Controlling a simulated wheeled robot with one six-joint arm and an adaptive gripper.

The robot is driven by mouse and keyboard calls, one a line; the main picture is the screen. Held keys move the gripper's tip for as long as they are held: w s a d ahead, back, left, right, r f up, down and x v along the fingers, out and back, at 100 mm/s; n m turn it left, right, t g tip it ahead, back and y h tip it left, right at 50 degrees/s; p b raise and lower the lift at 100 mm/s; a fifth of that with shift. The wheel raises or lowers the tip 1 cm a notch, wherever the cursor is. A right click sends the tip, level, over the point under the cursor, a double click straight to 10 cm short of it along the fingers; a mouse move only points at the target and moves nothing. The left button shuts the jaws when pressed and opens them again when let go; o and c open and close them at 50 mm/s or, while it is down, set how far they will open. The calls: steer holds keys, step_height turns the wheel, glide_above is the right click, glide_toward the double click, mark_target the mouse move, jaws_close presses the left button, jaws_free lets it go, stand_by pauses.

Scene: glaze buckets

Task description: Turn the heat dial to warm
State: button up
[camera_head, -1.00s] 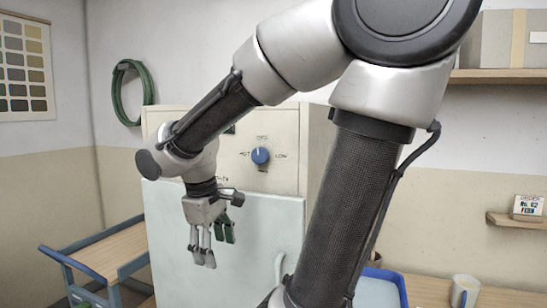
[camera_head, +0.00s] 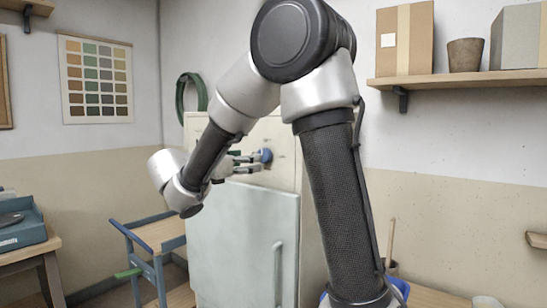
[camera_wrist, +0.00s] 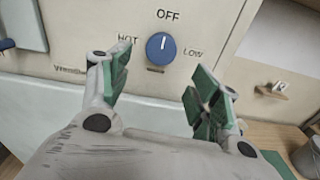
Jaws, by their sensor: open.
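The heat dial (camera_head: 266,155) is a round blue knob on the cream upper panel of a cabinet. In the wrist view the dial (camera_wrist: 160,47) has a white mark pointing up to OFF. HOT is printed to its left and LOW to its right; the small marking below it is too dark to read. My gripper (camera_head: 256,161) points at the panel, close to the dial. In the wrist view my gripper (camera_wrist: 159,66) is open, its green-padded fingers standing apart on either side below the dial. Nothing is between them, and contact with the dial cannot be told.
A pale green cabinet door (camera_head: 235,235) with a vertical handle (camera_head: 278,272) lies below the panel. A blue-framed cart (camera_head: 160,235) stands to the left. A shelf (camera_head: 470,80) with boxes and a pot hangs at the right. The floor left of the cart shows some room.

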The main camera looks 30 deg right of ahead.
mark_target(262, 154)
steer(key=w+d+n, duration=0.1)
steer(key=w+d, duration=0.1)
steer(key=d, duration=0.5)
steer(key=shift+w+r, duration=0.3)
steer(key=shift+r, duration=0.15)
steer(key=shift+d, duration=0.1)
steer(key=c, duration=1)
